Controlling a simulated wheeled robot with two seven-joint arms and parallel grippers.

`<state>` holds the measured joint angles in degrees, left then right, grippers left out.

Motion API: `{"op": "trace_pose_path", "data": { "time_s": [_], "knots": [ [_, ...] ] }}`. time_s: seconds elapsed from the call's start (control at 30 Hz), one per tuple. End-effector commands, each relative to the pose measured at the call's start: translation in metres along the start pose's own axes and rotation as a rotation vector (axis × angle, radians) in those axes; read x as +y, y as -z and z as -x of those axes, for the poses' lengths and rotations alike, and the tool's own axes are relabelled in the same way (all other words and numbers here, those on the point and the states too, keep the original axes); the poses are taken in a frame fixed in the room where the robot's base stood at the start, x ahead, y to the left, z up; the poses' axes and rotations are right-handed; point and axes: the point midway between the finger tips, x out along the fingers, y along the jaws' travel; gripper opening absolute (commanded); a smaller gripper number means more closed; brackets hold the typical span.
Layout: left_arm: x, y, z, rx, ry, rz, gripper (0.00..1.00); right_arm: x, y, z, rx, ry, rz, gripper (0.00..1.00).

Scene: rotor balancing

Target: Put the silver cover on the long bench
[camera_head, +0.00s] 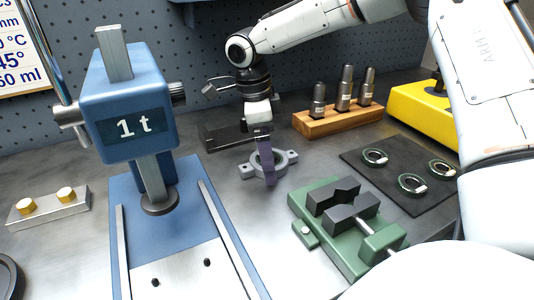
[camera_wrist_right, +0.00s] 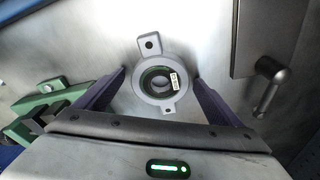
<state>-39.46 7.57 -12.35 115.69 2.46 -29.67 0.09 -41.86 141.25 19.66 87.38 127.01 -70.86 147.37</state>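The silver cover (camera_head: 277,161) is a flat grey ring with two holed lugs. It lies on the grey bench top (camera_head: 250,212), between the blue press and the green vise. In the right wrist view the cover (camera_wrist_right: 147,91) is in the middle, with a dark green ring bearing a white label (camera_wrist_right: 174,80) inside it. My right gripper (camera_head: 267,172) points down over the cover; its purple fingers (camera_wrist_right: 158,78) are spread on either side of it. I see no grip on the cover. One finger hides part of it in the head view. My left gripper is not in view.
The blue press (camera_head: 128,95) stands left of the cover. The green vise (camera_head: 318,230) is close in front on the right. A dark mat (camera_head: 397,187) with several rings, a wooden block (camera_head: 337,121) with dark posts and a black fixture (camera_head: 222,136) are nearby.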

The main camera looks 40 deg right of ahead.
Motion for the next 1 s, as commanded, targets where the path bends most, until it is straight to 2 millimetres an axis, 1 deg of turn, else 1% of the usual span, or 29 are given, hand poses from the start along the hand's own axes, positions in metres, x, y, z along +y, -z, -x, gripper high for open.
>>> {"op": "trace_pose_path", "data": {
  "time_s": [0.23, 0.37, 0.47, 0.7, 0.8, 0.9, 1.0],
  "knots": [
    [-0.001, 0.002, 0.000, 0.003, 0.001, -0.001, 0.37, 0.000, 0.000, 0.001, 0.000, 0.000, 0.000, 0.88],
    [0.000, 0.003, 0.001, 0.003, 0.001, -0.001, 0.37, -0.001, 0.000, 0.010, -0.002, 0.003, 0.000, 0.88],
    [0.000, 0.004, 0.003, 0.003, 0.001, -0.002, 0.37, -0.001, 0.000, 0.027, -0.002, 0.005, 0.000, 0.88],
    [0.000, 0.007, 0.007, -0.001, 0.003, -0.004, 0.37, -0.001, 0.000, 0.080, -0.002, 0.004, 0.000, 0.88],
    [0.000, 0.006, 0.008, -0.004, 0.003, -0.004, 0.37, 0.000, 0.000, 0.098, -0.002, 0.003, 0.000, 0.88],
    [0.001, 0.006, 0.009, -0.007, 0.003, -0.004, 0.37, -0.001, 0.000, 0.111, -0.001, 0.002, -0.001, 0.88],
    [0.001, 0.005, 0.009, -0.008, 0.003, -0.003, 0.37, 0.000, 0.000, 0.119, 0.000, 0.000, 0.001, 0.88]
  ]
}}
